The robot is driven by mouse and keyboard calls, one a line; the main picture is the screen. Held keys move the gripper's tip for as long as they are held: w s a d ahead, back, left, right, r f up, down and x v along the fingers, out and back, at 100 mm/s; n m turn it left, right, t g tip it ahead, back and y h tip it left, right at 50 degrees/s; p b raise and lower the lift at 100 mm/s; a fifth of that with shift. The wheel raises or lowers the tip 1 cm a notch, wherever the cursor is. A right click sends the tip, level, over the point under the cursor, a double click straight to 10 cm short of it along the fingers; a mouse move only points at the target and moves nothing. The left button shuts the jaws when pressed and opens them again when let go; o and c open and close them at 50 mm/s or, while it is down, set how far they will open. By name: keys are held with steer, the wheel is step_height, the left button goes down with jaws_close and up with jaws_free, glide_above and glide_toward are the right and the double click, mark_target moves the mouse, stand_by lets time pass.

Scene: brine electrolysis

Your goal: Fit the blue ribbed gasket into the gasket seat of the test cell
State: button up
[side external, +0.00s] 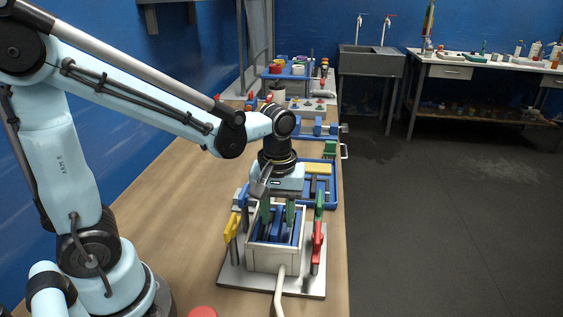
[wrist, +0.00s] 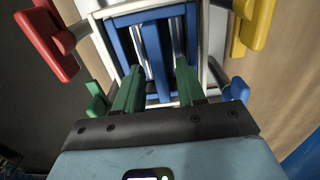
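The test cell (side external: 262,260) is an open white box with blue parts inside, on a grey plate near the table's front edge. Its rim (wrist: 97,32) shows in the wrist view around a blue inner frame. My gripper (side external: 278,214) points down into the box, its two green fingers apart on either side of an upright blue piece (side external: 276,228). In the wrist view my gripper (wrist: 158,67) also has this blue piece between its fingers. It may be the blue ribbed gasket, but its ribs are not clear. I cannot tell whether the fingers touch it. The seat is mostly hidden.
Red (side external: 317,246) and yellow (side external: 231,227) handled clamps and green ones stand close around the box. A pale hose (side external: 279,292) leaves its front. A blue tray (side external: 331,187) with a yellow block lies behind. The wooden table (side external: 185,215) is clear to the left.

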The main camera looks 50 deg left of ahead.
step_height(320, 180, up, 12)
steer(key=m+t, duration=0.5)
steer(key=m, duration=0.2)
glide_above(278, 215)
steer(key=s+a, duration=0.1)
steer(key=s, duration=0.1)
step_height(278, 215, down, 5)
steer(key=shift+a+f+m+t, duration=0.2)
steer(key=shift+f+m+t, duration=0.45)
steer(key=shift+m+t, duration=0.4)
